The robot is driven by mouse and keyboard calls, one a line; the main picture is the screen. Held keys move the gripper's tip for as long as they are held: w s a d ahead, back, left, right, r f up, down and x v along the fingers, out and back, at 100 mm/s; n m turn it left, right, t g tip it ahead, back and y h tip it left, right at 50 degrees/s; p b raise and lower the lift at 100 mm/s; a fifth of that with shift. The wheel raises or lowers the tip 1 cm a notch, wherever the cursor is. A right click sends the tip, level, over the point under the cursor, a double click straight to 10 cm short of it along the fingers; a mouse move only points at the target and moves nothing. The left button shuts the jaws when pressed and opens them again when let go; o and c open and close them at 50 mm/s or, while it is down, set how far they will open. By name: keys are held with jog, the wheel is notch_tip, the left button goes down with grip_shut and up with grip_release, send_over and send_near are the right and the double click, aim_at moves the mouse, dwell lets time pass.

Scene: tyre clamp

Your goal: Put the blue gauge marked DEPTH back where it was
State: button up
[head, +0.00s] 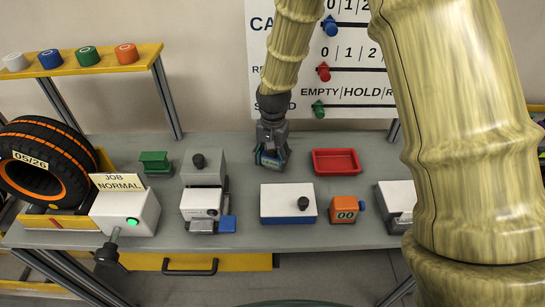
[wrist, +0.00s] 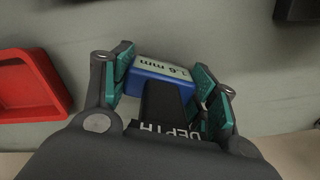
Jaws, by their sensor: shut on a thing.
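My gripper (head: 271,150) is shut on the blue gauge (head: 268,161), just above or at the back of the grey bench, left of the red tray; I cannot tell whether the gauge touches the bench. In the wrist view, the gauge (wrist: 163,84) sits between the green finger pads of my gripper (wrist: 168,88). Its pale face reads "1.6 mm", and the word DEPTH shows on a dark part nearer the palm. Much of the gauge is hidden by the fingers.
The red tray (head: 336,161) stands right of my gripper. A white-topped blue box (head: 282,203) and an orange counter (head: 344,210) stand in front. A wall chart (head: 350,85) hangs behind.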

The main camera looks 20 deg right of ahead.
jog(key=shift+f, duration=0.1)
jog(key=o, duration=1.1)
jog(key=shift+c, duration=0.2)
notch_tip(320, 180, up, 12)
jog(key=shift+d+r+b, duration=0.1)
jog(key=shift+d+b, duration=0.05)
jog(key=shift+b, duration=1.1)
